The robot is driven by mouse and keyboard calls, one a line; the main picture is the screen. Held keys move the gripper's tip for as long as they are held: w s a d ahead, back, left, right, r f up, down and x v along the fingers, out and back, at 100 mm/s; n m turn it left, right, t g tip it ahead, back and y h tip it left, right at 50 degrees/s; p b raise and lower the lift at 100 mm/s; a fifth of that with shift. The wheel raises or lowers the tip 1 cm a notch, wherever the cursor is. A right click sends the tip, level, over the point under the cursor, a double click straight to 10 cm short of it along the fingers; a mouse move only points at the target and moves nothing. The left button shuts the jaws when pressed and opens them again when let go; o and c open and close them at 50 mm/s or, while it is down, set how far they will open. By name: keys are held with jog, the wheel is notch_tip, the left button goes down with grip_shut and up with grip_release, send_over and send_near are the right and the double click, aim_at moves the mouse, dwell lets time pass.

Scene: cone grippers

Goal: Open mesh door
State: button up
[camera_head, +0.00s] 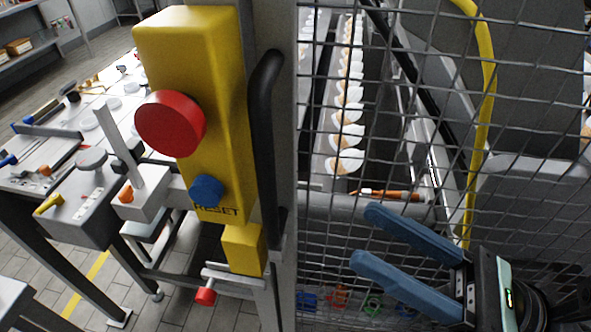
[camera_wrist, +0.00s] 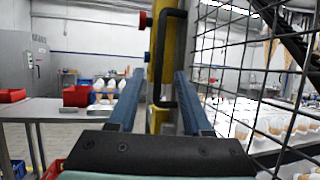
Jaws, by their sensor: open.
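The mesh door (camera_head: 405,110) fills the right half of the head view, its wire grid in front of the machine; it also shows at the right of the wrist view (camera_wrist: 240,75). Its black vertical handle (camera_head: 264,150) is on the grey frame at the door's left edge. In the wrist view the handle (camera_wrist: 161,55) stands upright ahead, between the two blue fingers. My gripper (camera_head: 366,237) is open and empty, in front of the mesh, right of and below the handle in the head view. Contact between fingers and handle is not visible.
A yellow control box (camera_head: 205,110) with a red button (camera_head: 170,123) and a blue reset button (camera_head: 206,190) is mounted just left of the handle. A grey latch with a red knob (camera_head: 205,296) is below it. A cluttered workbench (camera_head: 45,165) stands further left.

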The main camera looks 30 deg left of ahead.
aim_at(275, 181)
jog(key=p+x, duration=0.2)
jog(key=x, duration=0.6)
jog(key=shift+r+p, duration=0.15)
jog(key=shift+p, duration=0.25)
jog(key=shift+a+r, duration=0.15)
jog(key=shift+a, duration=0.5)
grip_shut()
